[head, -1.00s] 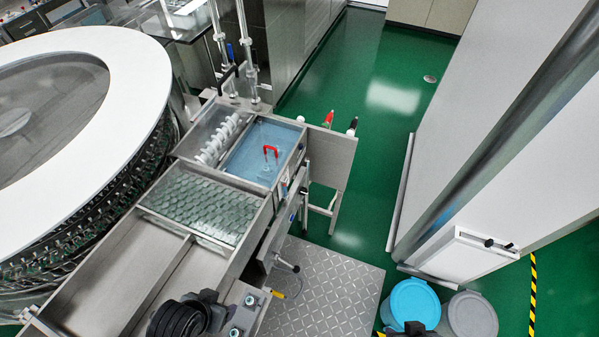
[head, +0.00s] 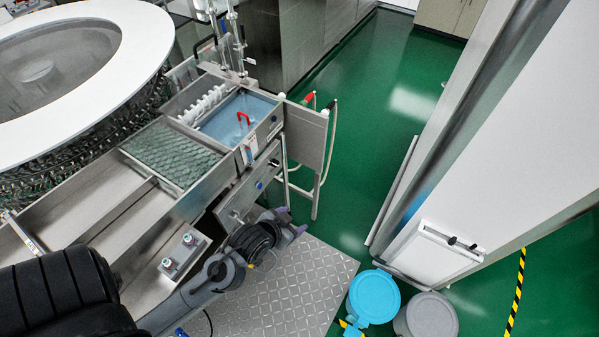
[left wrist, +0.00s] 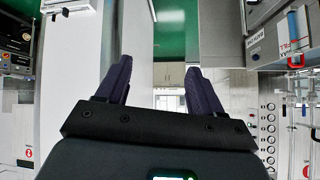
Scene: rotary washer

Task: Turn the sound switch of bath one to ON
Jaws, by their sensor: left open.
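The bath with blue liquid (head: 238,112) is at the far end of the steel washer bench, with a red handle over it. Its front panel (head: 240,200) carries small knobs, one blue (head: 259,185). I cannot make out which is the sound switch or its setting. My left gripper (head: 290,224) is in front of the panel, to its right, apart from it and empty. In the left wrist view the gripper (left wrist: 157,75) shows two dark, spread fingers. A column of round knobs (left wrist: 269,135) is right of it, below a bath label (left wrist: 256,38). My right gripper does not show.
A chequered metal floor plate (head: 290,285) lies below the arm. A blue bin (head: 373,296) and a grey bin (head: 432,316) stand at the right, by a white wall. A side panel (head: 306,135) with hoses juts from the bench end. Green floor beyond is clear.

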